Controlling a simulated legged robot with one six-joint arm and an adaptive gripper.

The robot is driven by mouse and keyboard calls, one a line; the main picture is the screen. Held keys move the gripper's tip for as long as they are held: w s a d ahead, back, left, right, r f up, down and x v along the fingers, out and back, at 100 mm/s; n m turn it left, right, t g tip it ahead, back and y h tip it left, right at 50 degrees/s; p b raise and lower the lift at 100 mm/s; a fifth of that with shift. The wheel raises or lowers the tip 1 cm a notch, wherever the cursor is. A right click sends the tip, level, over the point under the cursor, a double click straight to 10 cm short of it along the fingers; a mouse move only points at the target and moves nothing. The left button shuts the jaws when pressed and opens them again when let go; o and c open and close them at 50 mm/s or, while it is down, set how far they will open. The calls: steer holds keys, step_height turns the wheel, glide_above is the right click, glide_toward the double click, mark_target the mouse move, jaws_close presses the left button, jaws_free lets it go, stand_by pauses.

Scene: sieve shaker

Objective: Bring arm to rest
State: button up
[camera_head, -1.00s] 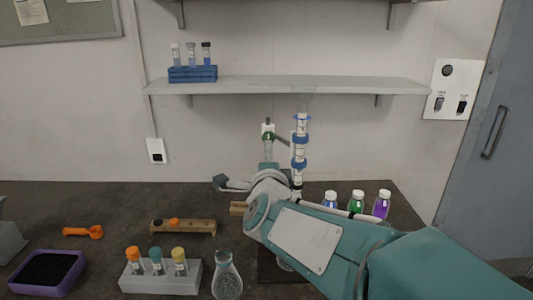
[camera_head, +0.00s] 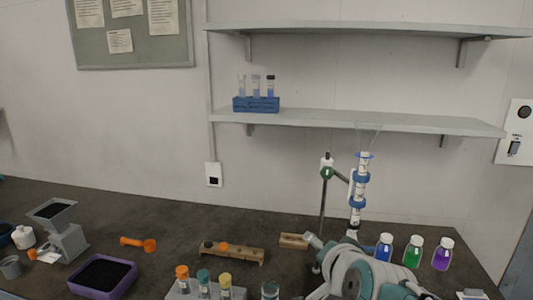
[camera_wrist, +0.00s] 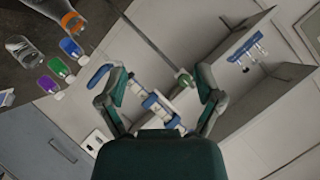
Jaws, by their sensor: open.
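My gripper (camera_wrist: 152,85) is open in the wrist view, with its two fingers spread wide and nothing held between them. A white and blue column (camera_head: 357,195) stands upright on the bench in the head view. It also shows in the wrist view (camera_wrist: 160,104), beyond and between my fingers; no contact is visible. My teal and white arm is low in the head view, in front of the column's base. The arm hides part of the bench there.
Bottles with blue (camera_head: 383,247), green (camera_head: 413,252) and purple (camera_head: 443,254) contents stand right of the column. A tube rack (camera_head: 185,292) is at the front, beside a flask (camera_head: 270,290). A purple tray (camera_head: 104,277) is at left. A shelf (camera_head: 340,119) overhangs the back.

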steer(key=s+d+f+n+g+h, duration=0.1)
steer(key=s+d+f+n+g, duration=0.1)
steer(key=s, duration=0.6)
steer(key=s+d+f+n+g+h, duration=0.1)
steer(key=s+d+f+n+g, duration=0.2)
steer(key=s+f+n+g, duration=0.2)
steer(key=s+f+n, duration=0.1)
steer(key=s, duration=0.2)
steer(key=shift+s, duration=0.25)
